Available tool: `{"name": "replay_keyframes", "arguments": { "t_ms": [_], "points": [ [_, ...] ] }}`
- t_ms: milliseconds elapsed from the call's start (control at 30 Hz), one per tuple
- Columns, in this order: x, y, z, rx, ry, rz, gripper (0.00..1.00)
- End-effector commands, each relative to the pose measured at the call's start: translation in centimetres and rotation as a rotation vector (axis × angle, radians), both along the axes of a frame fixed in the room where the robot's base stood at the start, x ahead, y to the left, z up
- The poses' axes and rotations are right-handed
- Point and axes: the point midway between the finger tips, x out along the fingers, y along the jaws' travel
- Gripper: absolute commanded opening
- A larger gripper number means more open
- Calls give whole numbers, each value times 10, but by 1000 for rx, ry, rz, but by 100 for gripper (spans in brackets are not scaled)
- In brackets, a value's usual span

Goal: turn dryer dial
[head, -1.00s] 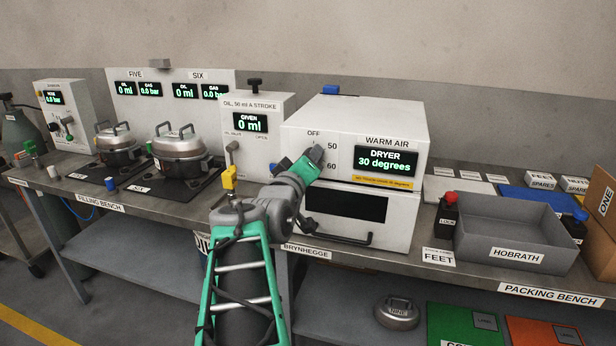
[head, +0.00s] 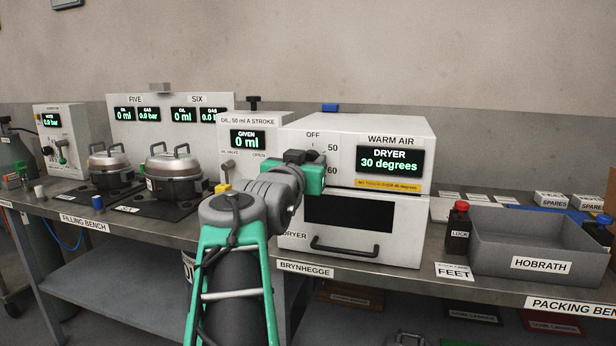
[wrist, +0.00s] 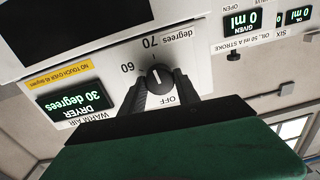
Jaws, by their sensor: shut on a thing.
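The white dryer (head: 345,135) has a panel with a dial scale marked OFF, 50 and 60. Its display (head: 389,160) reads 30 degrees. The black dial (wrist: 158,75) shows in the upside-down wrist view, with OFF, 60 and 70 printed around it. A white mark on its face points roughly along the fingers, but I cannot read its exact setting. My gripper (wrist: 159,84) has one dark finger on each side of the dial and is shut on it. In the head view my gripper (head: 312,160) is against the panel and hides the dial.
Below the panel is the dryer's dark window and door handle (head: 345,246). The oil unit (head: 249,139) stands close on the left, reading 0 ml. A grey HOBRATH tray (head: 540,235) and a red-topped LOCK bottle (head: 458,220) are at the right.

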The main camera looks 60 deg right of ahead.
Motion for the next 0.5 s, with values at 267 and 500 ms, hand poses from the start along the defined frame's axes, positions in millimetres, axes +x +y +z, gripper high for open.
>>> {"name": "replay_keyframes", "arguments": {
  "t_ms": [267, 500],
  "points": [
    [0, 0, -3, 18, -98, 0, 0],
    [0, 0, -1, 21, -121, 0, 0]
  ]
}}
